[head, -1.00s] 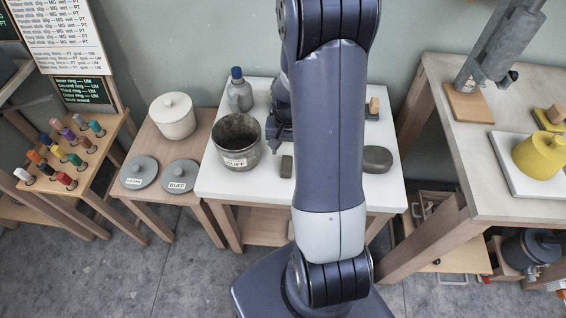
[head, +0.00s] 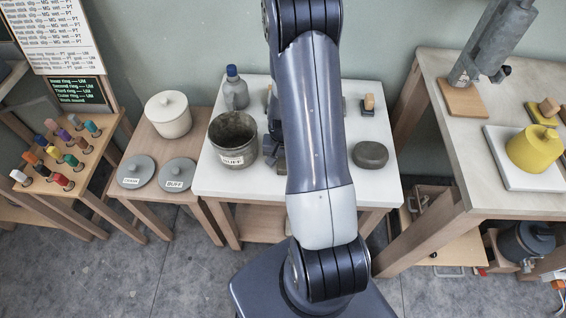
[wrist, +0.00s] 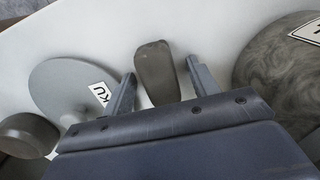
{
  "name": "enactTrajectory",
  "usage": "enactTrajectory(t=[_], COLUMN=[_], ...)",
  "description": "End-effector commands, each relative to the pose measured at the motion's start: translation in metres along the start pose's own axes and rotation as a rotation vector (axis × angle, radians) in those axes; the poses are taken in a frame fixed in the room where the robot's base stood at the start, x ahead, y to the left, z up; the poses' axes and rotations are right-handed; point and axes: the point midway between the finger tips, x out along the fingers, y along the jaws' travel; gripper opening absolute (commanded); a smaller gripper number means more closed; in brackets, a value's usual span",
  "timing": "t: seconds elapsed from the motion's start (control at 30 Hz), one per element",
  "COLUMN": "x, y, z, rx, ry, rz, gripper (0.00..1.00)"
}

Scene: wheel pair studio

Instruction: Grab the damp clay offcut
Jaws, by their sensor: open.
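The damp clay offcut (wrist: 155,75) is a small dark grey-brown block with a rounded end, lying on the white tabletop. In the wrist view my gripper (wrist: 161,67) is open, with one finger on each side of the offcut. A narrow gap shows beside each finger, and the block's near end is hidden by the gripper body. In the head view my arm hides most of the gripper and the area around the offcut.
The BUFF bucket (head: 232,143) stands close by, at right in the wrist view. A grey labelled disc (wrist: 75,88) lies on the other side. A dark round lump (head: 370,154) and a grey bottle (head: 235,92) share the white table (head: 345,188).

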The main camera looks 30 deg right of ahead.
Motion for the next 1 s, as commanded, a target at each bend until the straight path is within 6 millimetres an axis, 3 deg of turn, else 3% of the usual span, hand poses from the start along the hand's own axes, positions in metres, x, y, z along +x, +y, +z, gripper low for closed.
enactTrajectory(t=[0.07, 0.7, 1.0], x=[-0.0001, -0.0003, -0.0042], y=[0.0, 0.0, -0.0001], z=[-0.0001, 0.0, -0.0005], rx=[0.0, 0.0, 0.0], ry=[0.0, 0.0, 0.002], rz=[0.0, 0.0, 0.0], gripper=[0.56, 0.05, 0.05])
